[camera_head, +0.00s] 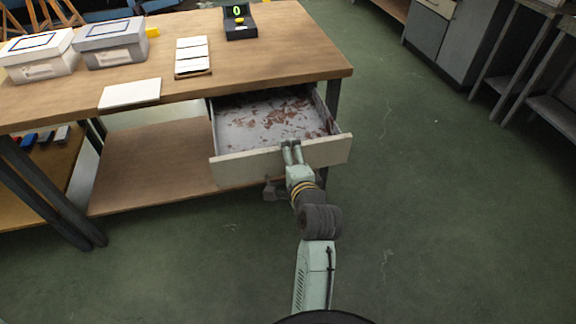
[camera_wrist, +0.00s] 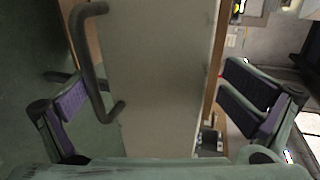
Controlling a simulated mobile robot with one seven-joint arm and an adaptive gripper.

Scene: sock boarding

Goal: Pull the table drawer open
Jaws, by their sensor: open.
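The table drawer (camera_head: 235,170) is pulled well out from under the wooden table (camera_head: 270,60); its inside shows reddish-brown patches. My gripper (camera_head: 291,146) is at the drawer's front panel, right of its middle, with the fingers near the top edge. In the wrist view my gripper (camera_wrist: 158,85) is open, with its fingers wide apart on either side of the pale drawer front (camera_wrist: 160,80). The dark bar handle (camera_wrist: 90,70) is on that front, near the left finger. I cannot tell whether a finger touches it. The handle cannot be made out in the head view.
On the table are a white box (camera_head: 40,58), a grey box (camera_head: 110,45), a white board (camera_head: 130,94), a stack of white cards (camera_head: 193,55) and a black device (camera_head: 239,22) with a green digit. A lower shelf (camera_head: 150,165) sits beneath. The green floor on the right is clear.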

